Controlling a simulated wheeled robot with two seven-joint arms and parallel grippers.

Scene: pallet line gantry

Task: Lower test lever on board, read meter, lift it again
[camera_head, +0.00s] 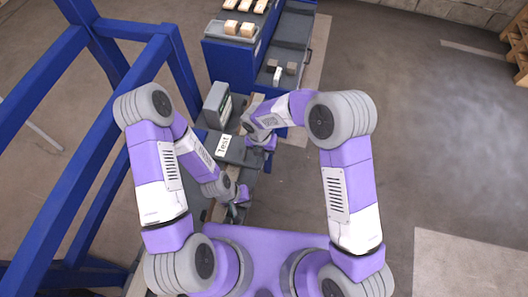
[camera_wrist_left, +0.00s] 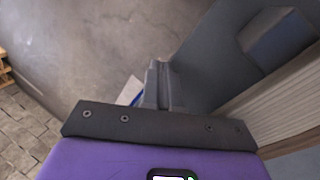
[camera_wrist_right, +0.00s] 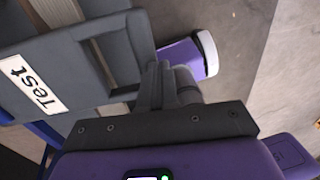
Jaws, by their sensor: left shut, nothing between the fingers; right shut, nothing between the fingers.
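A dark grey board with a white "Test" label (camera_head: 224,145) lies in the middle of the head view. The label (camera_wrist_right: 32,85) also shows large at the left of the right wrist view. A grey box (camera_head: 216,104) with a green-edged face, perhaps the meter, stands just behind it; no reading is legible. I cannot make out the test lever. My right gripper (camera_wrist_right: 156,86) is shut and empty, beside the board's right side. My left gripper (camera_wrist_left: 158,84) is shut and empty, low and in front of the board. A grey panel with a recess fills the upper right of the left wrist view.
A blue-sided line with a grey top (camera_head: 232,62) runs away behind the board, carrying several tan blocks (camera_head: 240,28). A small white piece (camera_head: 277,76) and dark blocks lie on its right shelf. A blue gantry frame (camera_head: 108,130) stands at left. The floor at right is clear.

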